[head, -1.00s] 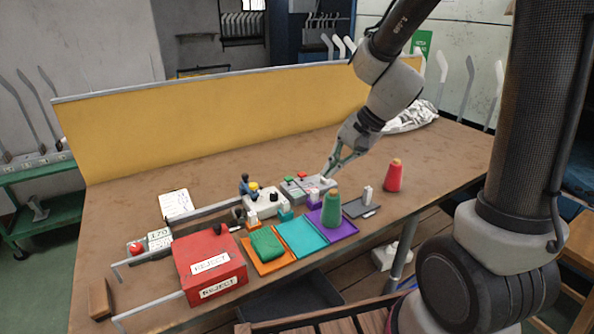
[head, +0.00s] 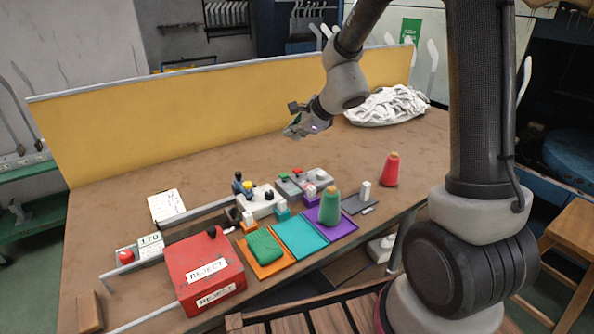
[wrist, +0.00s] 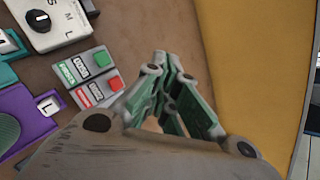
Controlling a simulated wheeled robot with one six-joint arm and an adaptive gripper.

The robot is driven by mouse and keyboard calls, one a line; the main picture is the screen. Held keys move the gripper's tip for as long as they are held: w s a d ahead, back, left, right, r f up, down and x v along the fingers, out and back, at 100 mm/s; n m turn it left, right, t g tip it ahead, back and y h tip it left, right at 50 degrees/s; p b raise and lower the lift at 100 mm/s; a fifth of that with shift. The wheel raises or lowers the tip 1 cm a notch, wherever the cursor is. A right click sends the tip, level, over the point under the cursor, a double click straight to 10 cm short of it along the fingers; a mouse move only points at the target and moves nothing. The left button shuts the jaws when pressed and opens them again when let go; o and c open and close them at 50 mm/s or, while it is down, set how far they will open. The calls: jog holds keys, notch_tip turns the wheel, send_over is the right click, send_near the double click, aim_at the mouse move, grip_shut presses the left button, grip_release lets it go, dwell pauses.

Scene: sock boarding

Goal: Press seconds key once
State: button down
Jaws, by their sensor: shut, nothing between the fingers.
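The grey key box (head: 304,184) stands on the table, with a red key and a green key on top. In the wrist view the key box (wrist: 91,77) lies left of my fingers, with the red key (wrist: 102,59) and the green key (wrist: 117,84) at its right end.
A dial box (head: 262,202) marked with sizes stands left of the key box. In front are orange, teal and purple trays (head: 300,238), a green cone (head: 329,207) and a red reject box (head: 205,270). A red cone (head: 390,170) stands right. A yellow panel (head: 200,120) edges the back.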

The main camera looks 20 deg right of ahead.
aim_at(295, 171)
jog(key=shift+f, duration=4.4)
jog(key=shift+f, duration=0.2)
jog(key=shift+f, duration=0.25)
jog(key=shift+f, duration=0.65)
jog(key=shift+r, duration=1.1)
jog(key=shift+r, duration=0.1)
jog(key=shift+r, duration=2.4)
